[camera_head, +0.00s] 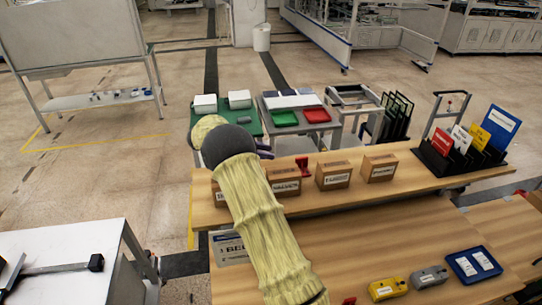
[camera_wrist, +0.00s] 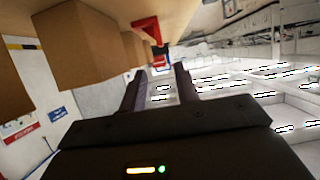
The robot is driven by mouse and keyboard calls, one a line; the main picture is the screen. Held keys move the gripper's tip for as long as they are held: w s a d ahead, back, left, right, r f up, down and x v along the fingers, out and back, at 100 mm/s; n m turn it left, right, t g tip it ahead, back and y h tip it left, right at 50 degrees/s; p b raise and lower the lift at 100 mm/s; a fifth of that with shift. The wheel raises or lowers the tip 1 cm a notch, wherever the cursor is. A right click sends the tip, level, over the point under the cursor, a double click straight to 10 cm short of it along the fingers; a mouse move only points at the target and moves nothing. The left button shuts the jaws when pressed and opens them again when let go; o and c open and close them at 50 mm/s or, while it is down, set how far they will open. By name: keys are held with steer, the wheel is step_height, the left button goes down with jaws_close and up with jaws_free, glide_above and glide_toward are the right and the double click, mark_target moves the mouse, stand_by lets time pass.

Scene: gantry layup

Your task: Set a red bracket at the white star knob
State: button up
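A red bracket (camera_head: 303,164) stands on the upper wooden shelf between cardboard boxes in the head view. In the wrist view, which looks turned over, a red angled bracket (camera_wrist: 147,28) shows beyond my fingertips, beside a box. My gripper (camera_wrist: 160,82) has its two dark fingers apart with nothing between them. In the head view my yellow-sleeved arm hides the gripper. A small red piece (camera_head: 349,300) is partly visible at the bottom edge, too cut off to identify. I cannot make out a white star knob in either view.
Cardboard boxes (camera_head: 333,175) line the upper shelf (camera_head: 410,178). A rack of coloured folders (camera_head: 465,150) stands at its right end. The lower bench holds a yellow block (camera_head: 387,288), a grey block (camera_head: 429,277) and a blue tray (camera_head: 474,264). The lower bench's middle is clear.

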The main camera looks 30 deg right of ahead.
steer(key=shift+d, duration=0.1)
stand_by(0.4)
steer(key=w+r+n+t, duration=0.5)
steer(key=r+t, duration=0.3)
steer(key=t, duration=0.1)
steer(key=s+a+n+t+y, duration=0.2)
steer(key=a+n+t+y, duration=0.45)
steer(key=a+n, duration=0.2)
steer(key=s+a+f+n+g+y, duration=0.2)
steer(key=s+f+g, duration=0.1)
steer(key=s, duration=0.7)
steer(key=s+a+f+n+g+y, duration=0.2)
steer(key=s+a+f+n+g, duration=0.1)
steer(key=s, duration=0.8)
steer(key=s+a+f+n+g+y, duration=0.2)
steer(key=s+a+f+g, duration=0.1)
steer(key=s, duration=0.8)
steer(key=shift+f, duration=0.3)
